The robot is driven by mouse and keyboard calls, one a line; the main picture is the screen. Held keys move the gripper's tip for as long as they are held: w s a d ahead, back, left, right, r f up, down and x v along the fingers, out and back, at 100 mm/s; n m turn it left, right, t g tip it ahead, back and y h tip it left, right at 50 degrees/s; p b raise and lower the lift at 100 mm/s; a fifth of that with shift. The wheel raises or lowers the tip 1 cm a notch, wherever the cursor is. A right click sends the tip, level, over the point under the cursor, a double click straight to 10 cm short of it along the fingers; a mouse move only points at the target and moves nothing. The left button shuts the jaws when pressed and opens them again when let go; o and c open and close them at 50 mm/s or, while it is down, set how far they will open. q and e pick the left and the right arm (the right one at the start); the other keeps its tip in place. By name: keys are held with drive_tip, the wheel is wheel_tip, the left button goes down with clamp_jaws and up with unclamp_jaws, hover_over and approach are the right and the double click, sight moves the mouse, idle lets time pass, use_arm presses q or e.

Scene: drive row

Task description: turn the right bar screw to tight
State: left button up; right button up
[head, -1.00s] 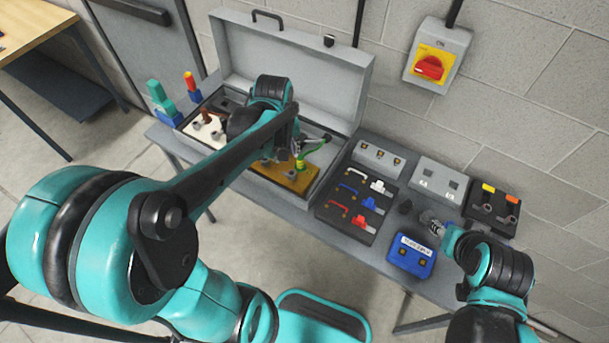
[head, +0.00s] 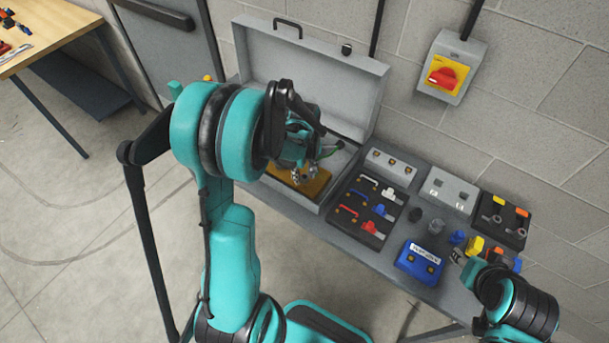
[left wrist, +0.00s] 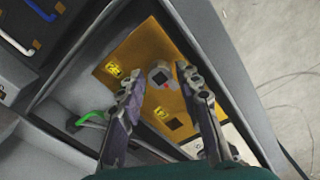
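A brass-coloured bar (left wrist: 135,50) lies in the open grey case. It also shows in the head view (head: 318,187), partly behind my left arm. In the head view the left gripper (head: 305,173) is over the bar. My right gripper (head: 456,257) is low at right; its fingers are unclear.
The case lid (head: 310,75) stands open against the wall. A green cable (left wrist: 90,117) lies beside the bar. Right of the case are a black handle tray (head: 367,208), a blue box (head: 420,262) and grey socket boxes. A red switch (head: 443,77) is on the wall.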

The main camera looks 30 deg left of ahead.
use_arm(q)
clamp_jaws()
